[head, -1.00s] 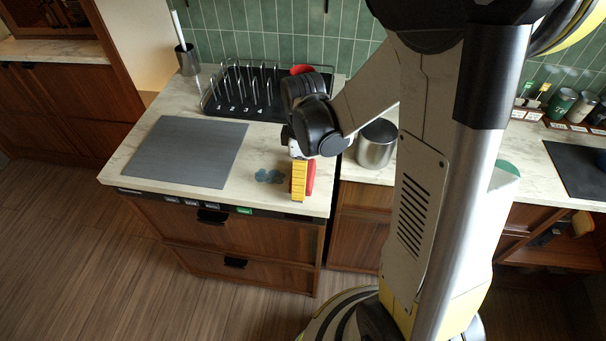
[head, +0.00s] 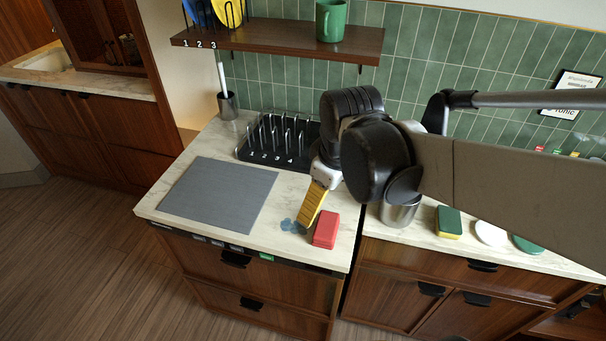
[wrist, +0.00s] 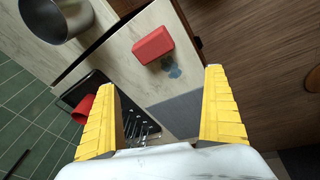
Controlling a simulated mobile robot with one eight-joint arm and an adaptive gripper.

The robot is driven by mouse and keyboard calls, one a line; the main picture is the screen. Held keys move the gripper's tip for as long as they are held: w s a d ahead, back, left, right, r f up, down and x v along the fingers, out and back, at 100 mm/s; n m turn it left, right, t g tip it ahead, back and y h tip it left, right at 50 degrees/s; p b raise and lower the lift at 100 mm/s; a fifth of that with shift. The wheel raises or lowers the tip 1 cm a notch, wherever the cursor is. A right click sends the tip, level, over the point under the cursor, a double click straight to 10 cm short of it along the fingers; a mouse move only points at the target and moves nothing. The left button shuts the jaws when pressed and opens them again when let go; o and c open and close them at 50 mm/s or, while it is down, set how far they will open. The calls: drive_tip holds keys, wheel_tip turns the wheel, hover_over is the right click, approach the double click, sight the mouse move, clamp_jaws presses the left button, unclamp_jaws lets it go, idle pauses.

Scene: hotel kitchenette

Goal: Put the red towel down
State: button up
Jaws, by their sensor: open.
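The red towel (head: 326,229) is a folded block lying on the pale counter (head: 262,240), near its front right corner. It also shows in the wrist view (wrist: 153,45), beyond my fingertips and free of them. My gripper (head: 306,224) has yellow fingers and appears just left of the towel in the head view, where only one finger shows clearly. In the wrist view my gripper (wrist: 160,80) is open, with nothing between its fingers.
A blue-grey patch (head: 288,225) lies beside the towel. A grey mat (head: 218,194) is to the left, a black rack (head: 248,150) behind. A metal pot (head: 400,215) stands right. A red object (wrist: 82,109) shows by the rack. A sponge (head: 449,222) lies farther right.

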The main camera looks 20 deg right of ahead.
drive_tip(key=s+a+r+m+t, duration=0.3)
drive_tip(key=s+m+t, duration=0.1)
drive_tip(key=s+m, duration=0.1)
drive_tip(key=shift+r+m, duration=0.15)
drive_tip(key=shift+m, duration=0.35)
drive_tip(key=shift+a, duration=0.1)
wheel_tip(320, 180, down, 5)
drive_tip(key=b, duration=0.4)
drive_tip(key=shift+r+b, duration=0.1)
drive_tip(key=shift+b, duration=0.3)
